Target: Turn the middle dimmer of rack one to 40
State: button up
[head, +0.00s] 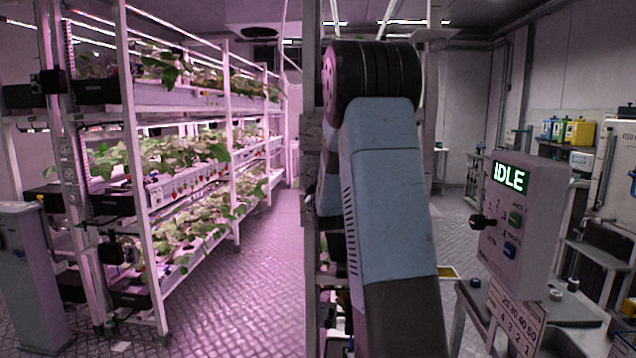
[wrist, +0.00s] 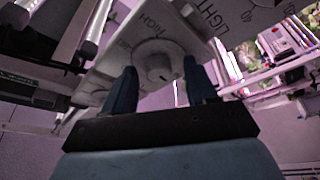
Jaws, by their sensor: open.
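A pale panel in the wrist view carries a round light dimmer knob (wrist: 158,66) with a dial around it. "HIGH" is printed beside the dial and "LIGHT" above it at the right; the finer scale marks are too small to read. My gripper (wrist: 159,72) is open, with its two dark blue fingers pointing at the knob, one on each side of it in the picture. I cannot tell whether they touch it or how deep they reach. The berry rack (head: 135,165) stands at the left in the head view. My gripper is out of sight there.
A control box (head: 520,225) with a green "IDLE" display and several knobs and buttons stands at the right. A grey cabinet (head: 30,280) stands at the front left. The floor (head: 245,300) right of the rack is clear. My arm blocks the middle of the head view.

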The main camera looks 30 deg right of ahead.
jog(key=c, duration=1)
jog(key=shift+d, duration=0.35)
jog(key=shift+c, duration=0.3)
jog(key=shift+a+m, duration=0.25)
jog(key=shift+m, duration=0.05)
jog(key=m, duration=0.1)
jog(key=m+h, duration=0.1)
jog(key=m, duration=0.1)
jog(key=shift+w+a+f+h, duration=0.15)
jog(key=shift+h, duration=0.15)
jog(key=m+h, duration=0.2)
jog(key=m, duration=0.3)
jog(key=shift+a, duration=0.15)
jog(key=shift+w+m+g+h, duration=0.1)
jog(key=shift+m+g+h, duration=0.45)
jog(key=shift+m, duration=0.85)
jog(key=shift+m+g+h, duration=0.15)
jog(key=shift+m+h, duration=0.7)
jog(key=shift+m, duration=0.85)
